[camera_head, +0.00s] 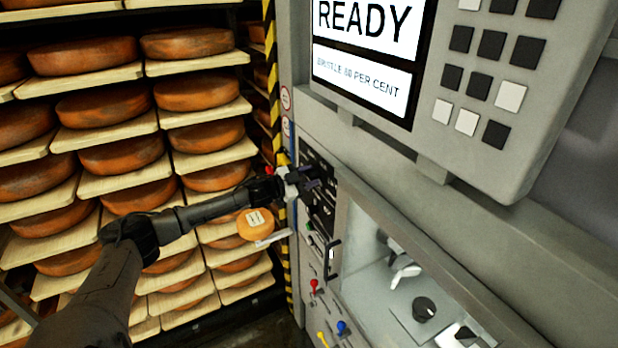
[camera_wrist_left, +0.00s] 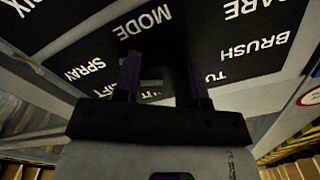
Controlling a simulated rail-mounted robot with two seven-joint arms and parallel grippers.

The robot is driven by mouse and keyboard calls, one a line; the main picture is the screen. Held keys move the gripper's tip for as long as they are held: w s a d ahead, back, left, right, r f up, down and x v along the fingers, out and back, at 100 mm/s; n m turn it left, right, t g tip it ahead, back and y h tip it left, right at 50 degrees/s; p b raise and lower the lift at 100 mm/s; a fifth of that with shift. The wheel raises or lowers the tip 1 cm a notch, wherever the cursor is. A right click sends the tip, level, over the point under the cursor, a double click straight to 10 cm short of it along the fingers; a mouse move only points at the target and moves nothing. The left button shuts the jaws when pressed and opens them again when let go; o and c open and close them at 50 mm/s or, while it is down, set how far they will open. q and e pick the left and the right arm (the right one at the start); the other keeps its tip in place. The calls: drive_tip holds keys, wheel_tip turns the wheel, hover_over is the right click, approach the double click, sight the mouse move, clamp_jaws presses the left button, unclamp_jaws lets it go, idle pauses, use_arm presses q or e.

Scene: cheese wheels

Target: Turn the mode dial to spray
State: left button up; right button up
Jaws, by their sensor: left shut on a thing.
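My left gripper (camera_head: 306,184) reaches from the left to a dark labelled panel (camera_head: 318,208) on the front of the grey machine. In the left wrist view, my left gripper (camera_wrist_left: 160,78) has its two dark fingers against this panel, below the word MODE (camera_wrist_left: 146,22). The fingers are shut on the mode dial (camera_wrist_left: 151,83), of which only a small grey part shows between them. The word SPRAY (camera_wrist_left: 85,70) is left of the fingers and BRUSH (camera_wrist_left: 253,47) is right. Where the dial points is hidden. My right gripper is not clearly visible.
The machine's screen (camera_head: 366,35) reads READY, with a line ending 60 PER CENT. A keypad (camera_head: 488,65) is beside it. Red (camera_head: 314,285) and blue (camera_head: 342,327) levers sit below the panel. Racks of cheese wheels (camera_head: 115,155) fill the left.

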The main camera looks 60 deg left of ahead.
use_arm(q)
drive_tip(key=o, duration=0.9)
drive_tip(key=shift+s+f, duration=0.2)
drive_tip(key=shift+s, duration=1.1)
drive_tip(key=shift+s+a+r, duration=0.1)
drive_tip(key=shift+s+a, duration=0.05)
drive_tip(key=shift+s, duration=1.3)
drive_tip(key=p, duration=0.2)
approach(308, 178)
drive_tip(key=shift+s+a+r, duration=0.1)
drive_tip(key=shift+s+r, duration=0.05)
drive_tip(key=shift+s, duration=0.75)
drive_tip(key=shift+s+r, duration=0.1)
drive_tip(key=shift+s, duration=0.75)
